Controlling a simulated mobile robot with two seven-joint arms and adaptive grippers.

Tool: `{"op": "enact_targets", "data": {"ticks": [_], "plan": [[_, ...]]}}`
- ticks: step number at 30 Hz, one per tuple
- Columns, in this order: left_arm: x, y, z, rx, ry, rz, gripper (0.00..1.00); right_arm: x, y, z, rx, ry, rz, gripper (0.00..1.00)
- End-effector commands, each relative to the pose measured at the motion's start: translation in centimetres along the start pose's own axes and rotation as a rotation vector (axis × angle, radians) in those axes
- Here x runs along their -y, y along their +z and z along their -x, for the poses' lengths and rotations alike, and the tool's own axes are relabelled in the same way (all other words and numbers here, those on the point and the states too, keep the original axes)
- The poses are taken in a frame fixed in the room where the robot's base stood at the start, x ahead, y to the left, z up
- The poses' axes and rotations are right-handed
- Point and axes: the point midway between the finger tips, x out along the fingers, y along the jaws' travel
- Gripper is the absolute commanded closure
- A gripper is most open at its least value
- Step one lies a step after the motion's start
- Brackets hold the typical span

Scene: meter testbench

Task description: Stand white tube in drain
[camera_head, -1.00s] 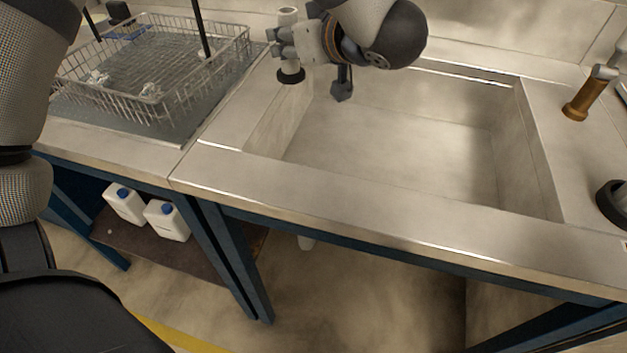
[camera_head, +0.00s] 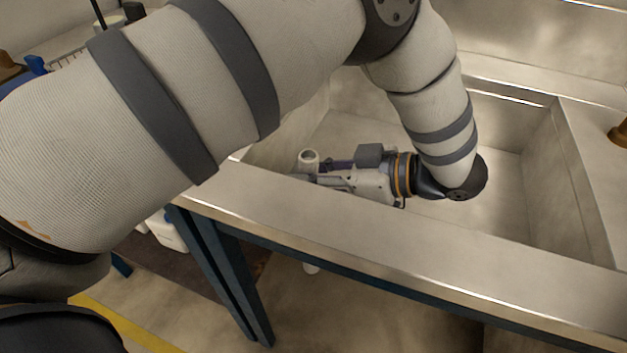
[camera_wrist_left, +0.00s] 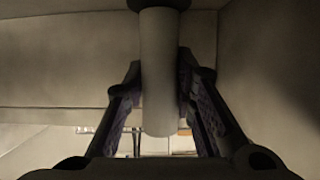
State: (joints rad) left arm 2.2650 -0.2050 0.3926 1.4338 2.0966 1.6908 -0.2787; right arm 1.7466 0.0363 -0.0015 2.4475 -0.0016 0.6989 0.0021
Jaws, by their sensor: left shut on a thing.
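My left gripper (camera_head: 318,177) is down inside the sink (camera_head: 530,190), near its left front part, shut on the white tube (camera_head: 309,158). The tube's open top rim shows above the fingers and it looks roughly upright. In the left wrist view the tube (camera_wrist_left: 160,70) runs between the two fingers (camera_wrist_left: 160,95), with a dark collar (camera_wrist_left: 160,3) at its far end at the top edge. The tube's lower end is hidden in the head view by the gripper and sink front. The drain is not visible. My right gripper is not in view.
The sink's front rim (camera_head: 420,236) lies close in front of the gripper. The sink's right side is empty. A brown-orange fitting (camera_head: 620,132) stands on the right counter. My left arm covers much of the left counter.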

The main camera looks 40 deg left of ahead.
Motion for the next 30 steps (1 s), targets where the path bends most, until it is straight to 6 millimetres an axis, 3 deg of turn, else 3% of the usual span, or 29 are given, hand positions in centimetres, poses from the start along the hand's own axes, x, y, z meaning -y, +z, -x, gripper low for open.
{"op": "enact_targets", "data": {"ticks": [2,11,12,15,30], "plan": [[0.0,1.1,-0.5,-0.002,-0.001,-0.003,1.00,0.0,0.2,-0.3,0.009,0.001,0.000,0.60],[0.0,1.3,-0.6,0.000,0.000,-0.001,1.00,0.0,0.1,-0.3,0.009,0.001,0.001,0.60],[0.0,1.3,-0.6,0.000,0.000,-0.001,0.73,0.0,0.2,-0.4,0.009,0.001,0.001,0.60],[0.0,1.3,-0.5,0.000,0.000,-0.001,0.55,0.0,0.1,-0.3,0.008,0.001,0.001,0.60],[-0.1,0.2,-0.5,0.001,0.002,0.001,0.55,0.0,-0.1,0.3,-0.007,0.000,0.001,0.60]]}}
